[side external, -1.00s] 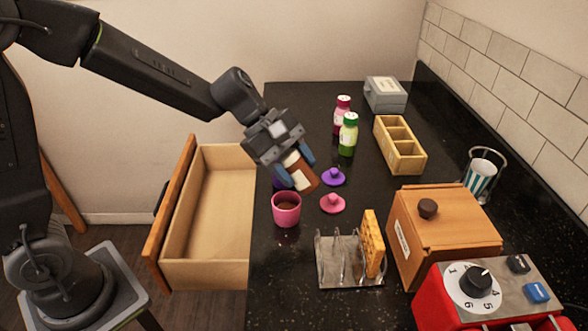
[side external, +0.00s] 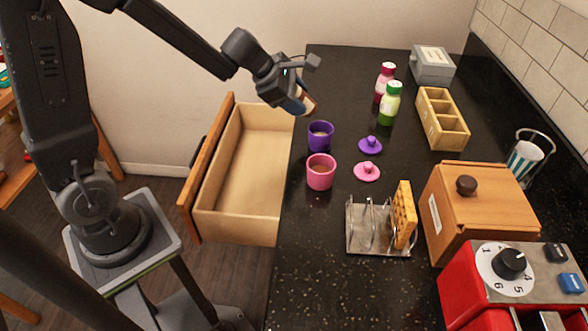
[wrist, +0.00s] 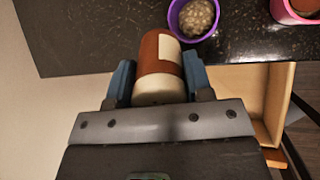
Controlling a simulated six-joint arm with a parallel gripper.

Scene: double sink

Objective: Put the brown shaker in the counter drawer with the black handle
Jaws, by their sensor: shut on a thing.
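My gripper (side external: 300,104) is shut on the brown shaker (side external: 308,101), above the counter's left edge near the drawer's back corner. In the wrist view the brown shaker (wrist: 161,55) lies between the blue fingers (wrist: 160,82), with its white label and pale end showing. In the side view the gripper hides most of it. The counter drawer (side external: 245,222) is pulled open at the left of the counter and looks empty. Its wooden front faces left, and a bit of the black handle (side external: 203,142) shows behind it.
A purple cup (side external: 320,136) and a pink cup (side external: 320,172) stand near the counter edge by the drawer. Purple (side external: 370,146) and pink (side external: 367,172) lids lie beside them.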

